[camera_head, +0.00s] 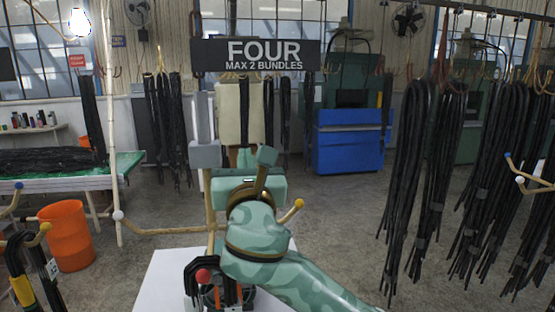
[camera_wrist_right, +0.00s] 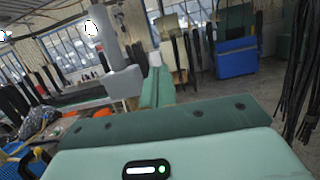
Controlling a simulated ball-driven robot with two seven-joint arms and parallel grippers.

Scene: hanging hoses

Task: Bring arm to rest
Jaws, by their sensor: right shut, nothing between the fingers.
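My right arm comes in from the lower right in the head view and bends up at a camouflage-green joint. Its right gripper (camera_head: 246,156) points away, beyond the teal wrist body, and is partly hidden by my own arm. In the right wrist view the gripper's teal fingers (camera_wrist_right: 155,78) are together with nothing between them. They stand beside a grey block on a post (camera_wrist_right: 121,80), which also shows in the head view (camera_head: 204,155). I cannot tell the gap between them. My left gripper is not in either view.
A FOUR sign (camera_head: 257,55) hangs above. Wooden pegs with white (camera_head: 118,215), yellow (camera_head: 298,203) and red (camera_head: 203,276) tips surround the arm. Black hose bundles (camera_head: 408,170) hang at right. An orange bin (camera_head: 67,236) and a green-topped table (camera_head: 125,164) stand left. Floor right of the arm looks clear.

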